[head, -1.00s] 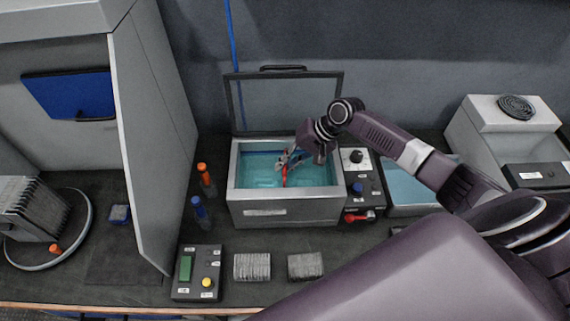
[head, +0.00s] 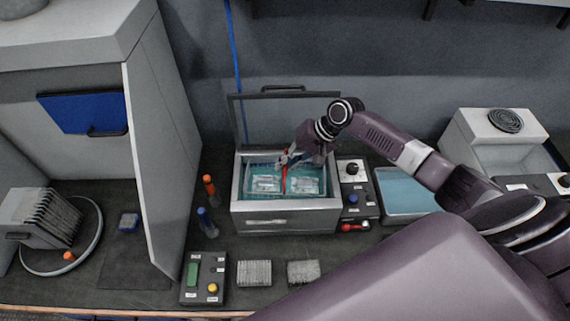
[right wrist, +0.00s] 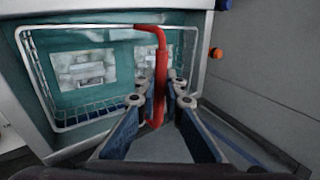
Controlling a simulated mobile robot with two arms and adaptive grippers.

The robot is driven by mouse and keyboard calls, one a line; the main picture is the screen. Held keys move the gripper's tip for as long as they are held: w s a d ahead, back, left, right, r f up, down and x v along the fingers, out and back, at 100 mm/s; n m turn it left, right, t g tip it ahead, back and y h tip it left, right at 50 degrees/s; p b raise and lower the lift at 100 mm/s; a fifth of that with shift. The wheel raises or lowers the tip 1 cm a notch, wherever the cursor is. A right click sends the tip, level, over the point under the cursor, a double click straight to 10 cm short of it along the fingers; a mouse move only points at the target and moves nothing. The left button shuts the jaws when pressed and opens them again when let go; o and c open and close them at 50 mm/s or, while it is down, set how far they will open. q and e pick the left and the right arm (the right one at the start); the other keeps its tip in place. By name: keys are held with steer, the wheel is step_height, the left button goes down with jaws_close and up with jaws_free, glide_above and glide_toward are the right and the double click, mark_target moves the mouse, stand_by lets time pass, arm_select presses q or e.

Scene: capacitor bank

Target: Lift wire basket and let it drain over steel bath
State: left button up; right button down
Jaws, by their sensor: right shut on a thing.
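The steel bath (head: 310,217) stands mid-table with its lid up behind it, holding teal liquid. The wire basket (right wrist: 90,112), with a pale wire rim and two pale blocks inside, is within the bath opening in the head view (head: 300,194). I cannot tell whether its bottom clears the liquid. Its red handle (right wrist: 160,65) stands up in the right wrist view. My right gripper (right wrist: 160,98) is shut on the red handle, and in the head view the gripper (head: 287,160) is above the bath. My left gripper is not in view.
A control box with knobs (head: 357,190) and a blue-filled tray (head: 405,192) stand right of the bath. Orange-capped (head: 209,184) and blue-capped (head: 207,224) bottles stand left. A grey cabinet wall (head: 165,140) rises further left. Finned blocks (head: 254,273) lie in front.

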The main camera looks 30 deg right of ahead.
steer(key=shift+r+p, duration=1.25)
steer(key=shift+r, duration=3.1)
